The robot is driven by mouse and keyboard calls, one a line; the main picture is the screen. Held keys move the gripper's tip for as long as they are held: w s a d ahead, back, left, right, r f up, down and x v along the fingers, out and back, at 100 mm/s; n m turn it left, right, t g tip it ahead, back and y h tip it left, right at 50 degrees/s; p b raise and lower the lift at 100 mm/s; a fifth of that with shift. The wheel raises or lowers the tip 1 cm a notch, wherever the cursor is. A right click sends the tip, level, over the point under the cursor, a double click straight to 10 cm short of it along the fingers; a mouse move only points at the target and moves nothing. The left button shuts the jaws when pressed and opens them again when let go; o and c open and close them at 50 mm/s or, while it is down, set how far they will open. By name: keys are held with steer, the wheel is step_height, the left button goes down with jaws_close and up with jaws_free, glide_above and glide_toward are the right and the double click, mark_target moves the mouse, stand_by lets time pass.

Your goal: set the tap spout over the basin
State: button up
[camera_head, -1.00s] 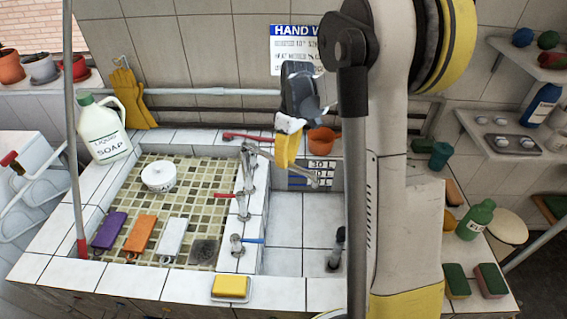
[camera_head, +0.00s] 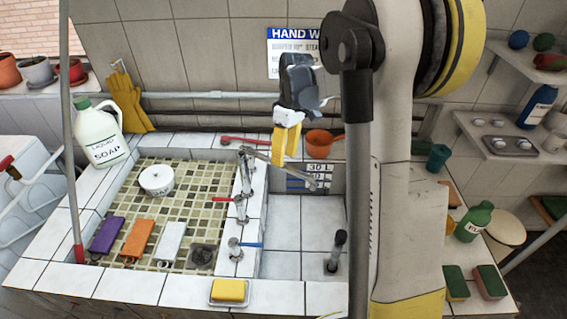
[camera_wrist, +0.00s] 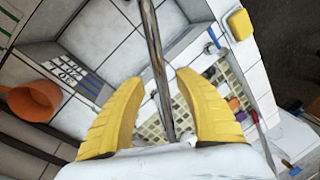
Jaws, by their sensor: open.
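The metal tap spout (camera_head: 284,166) runs from the tap body (camera_head: 245,172) on the divider to the right, over the back of the white-tiled right basin (camera_head: 283,237). My gripper (camera_head: 285,160) points down at the spout's middle, fingers open. In the wrist view the spout (camera_wrist: 155,50) runs between the two yellow fingers of my gripper (camera_wrist: 179,75), with a gap on each side. I cannot tell whether either finger touches it. The mosaic-tiled left basin (camera_head: 190,200) lies on the other side of the divider.
An orange pot (camera_head: 320,144) stands close behind the spout, right of my gripper. A red-handled lever (camera_head: 224,198) and a blue-handled one (camera_head: 250,245) are on the divider.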

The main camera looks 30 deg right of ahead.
step_height(320, 180, up, 9)
steer(key=d, duration=0.1)
steer(key=shift+w+d, duration=0.35)
